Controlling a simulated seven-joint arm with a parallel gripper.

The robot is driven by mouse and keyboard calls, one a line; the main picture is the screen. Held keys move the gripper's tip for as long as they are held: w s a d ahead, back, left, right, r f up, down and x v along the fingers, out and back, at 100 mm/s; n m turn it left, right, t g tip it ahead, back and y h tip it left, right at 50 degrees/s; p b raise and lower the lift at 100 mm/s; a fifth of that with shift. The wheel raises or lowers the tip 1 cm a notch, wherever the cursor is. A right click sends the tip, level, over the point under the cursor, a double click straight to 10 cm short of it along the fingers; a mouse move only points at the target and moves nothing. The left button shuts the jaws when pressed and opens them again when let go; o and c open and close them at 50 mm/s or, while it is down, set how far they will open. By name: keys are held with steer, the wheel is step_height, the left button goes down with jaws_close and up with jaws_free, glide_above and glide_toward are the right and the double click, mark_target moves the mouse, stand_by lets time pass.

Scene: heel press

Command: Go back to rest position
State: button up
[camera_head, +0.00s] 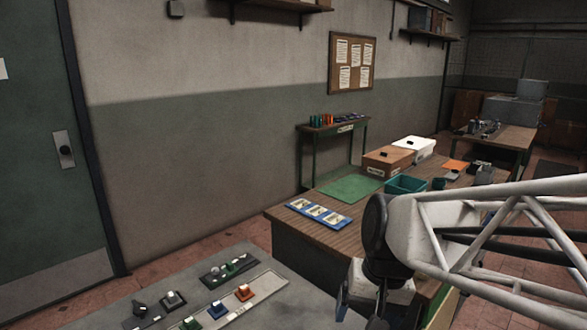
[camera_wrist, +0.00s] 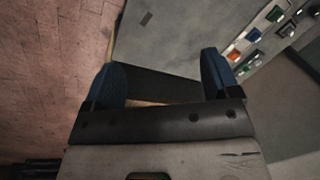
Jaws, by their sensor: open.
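My gripper (camera_wrist: 164,82) is open and empty in the wrist view, with its two blue-padded fingers apart. It is over the edge of a grey table, with the tiled floor to the left. In the head view my gripper (camera_head: 357,310) is at the lower middle, partly cut off by the bottom edge and partly hidden by my arm. It is to the right of the grey table (camera_head: 100,318) and in front of the wooden bench.
The grey table bears a pale strip with blue, green and orange pieces (camera_head: 244,292) and a dark plate (camera_head: 228,268). The wooden bench (camera_head: 290,226) holds a blue card tray (camera_head: 319,213), a green mat (camera_head: 349,187), a teal bin (camera_head: 405,185) and boxes.

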steer(key=s+d+n+t+h, duration=0.1)
steer(key=s+d+t+h, duration=0.1)
steer(key=s+d, duration=0.4)
steer(key=shift+s+r, duration=0.3)
steer(key=shift+s, duration=0.35)
stand_by(0.8)
